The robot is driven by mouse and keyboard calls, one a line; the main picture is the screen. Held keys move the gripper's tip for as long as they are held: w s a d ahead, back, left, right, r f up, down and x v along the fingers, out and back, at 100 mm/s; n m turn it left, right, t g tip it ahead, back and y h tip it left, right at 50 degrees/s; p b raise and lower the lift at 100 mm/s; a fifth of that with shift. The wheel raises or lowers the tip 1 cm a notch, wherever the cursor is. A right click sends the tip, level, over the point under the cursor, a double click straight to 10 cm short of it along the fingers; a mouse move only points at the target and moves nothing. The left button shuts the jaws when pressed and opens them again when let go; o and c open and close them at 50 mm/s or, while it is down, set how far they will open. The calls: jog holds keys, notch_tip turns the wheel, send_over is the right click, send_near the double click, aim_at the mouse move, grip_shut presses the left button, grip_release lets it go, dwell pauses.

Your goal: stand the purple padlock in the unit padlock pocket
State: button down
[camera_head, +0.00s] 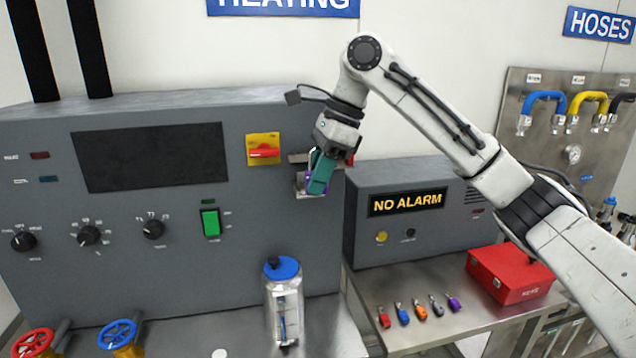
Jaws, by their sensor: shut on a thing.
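My gripper (321,174) is at the right end of the grey heating unit's front, its teal fingers pointing down. It is shut on the purple padlock (310,184), of which only small purple patches show beside the fingers. A small metal pocket (300,193) on the unit's front is right at the fingertips. The fingers hide much of the pocket and padlock, so I cannot tell whether the padlock is inside the pocket or in front of it.
A red and yellow switch (263,150) and a green switch (210,222) are left of the gripper. A blue-lidded clear canister (283,305) stands below. Several small coloured items, one purple (454,302), lie on the right bench beside a red box (508,274). A NO ALARM box (407,235) stands behind.

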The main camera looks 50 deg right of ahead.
jog(key=shift+w+d+f+p, duration=0.1)
jog(key=shift+w+d+p, duration=0.45)
jog(key=shift+w, duration=0.35)
jog(key=shift+w+d+f+p, duration=0.1)
jog(key=shift+w+d+p, duration=0.4)
jog(key=shift+w, duration=0.45)
jog(key=shift+w+d+f+p, duration=0.1)
jog(key=shift+w+d+p, duration=0.25)
jog(key=shift+w+d, duration=0.45)
jog(key=shift+w, duration=0.25)
